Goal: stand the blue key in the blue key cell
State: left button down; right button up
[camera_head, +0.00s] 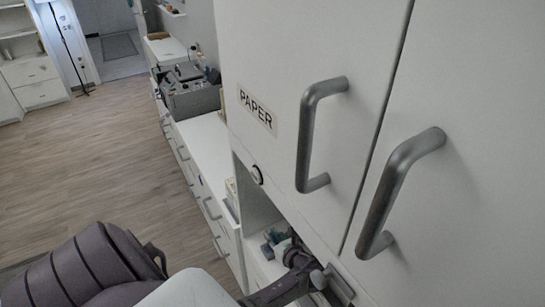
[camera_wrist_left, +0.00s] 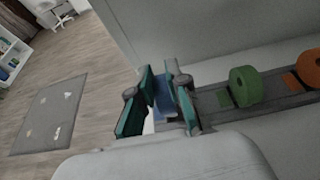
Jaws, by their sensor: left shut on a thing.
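My left gripper (camera_wrist_left: 160,105) is shut on the blue key (camera_wrist_left: 164,98), which shows as a blue piece between its two teal-padded fingers. In the head view the left gripper (camera_head: 284,248) is inside the open shelf bay under the cabinet doors, small and partly hidden by the cabinet edge. In the wrist view a grey rack strip (camera_wrist_left: 268,96) runs to the right of the fingers. The blue key cell cannot be made out. I cannot tell whether the key touches the rack. My right gripper is not in view.
A green round piece (camera_wrist_left: 245,86) and an orange round piece (camera_wrist_left: 311,67) stand on the rack, beside matching colour patches. Cabinet doors with large handles (camera_head: 308,130) and a PAPER label (camera_head: 258,108) rise above the bay. A grey box (camera_head: 190,98) stands on the counter further back.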

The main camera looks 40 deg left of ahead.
pick_arm(q)
jog(key=shift+f+b, duration=0.65)
jog(key=shift+f, duration=0.4)
jog(key=c, duration=1.1)
grip_release()
jog(key=shift+o, duration=0.2)
jog(key=shift+r, duration=0.1)
notch_tip(320, 180, up, 10)
jog(key=shift+f, duration=0.1)
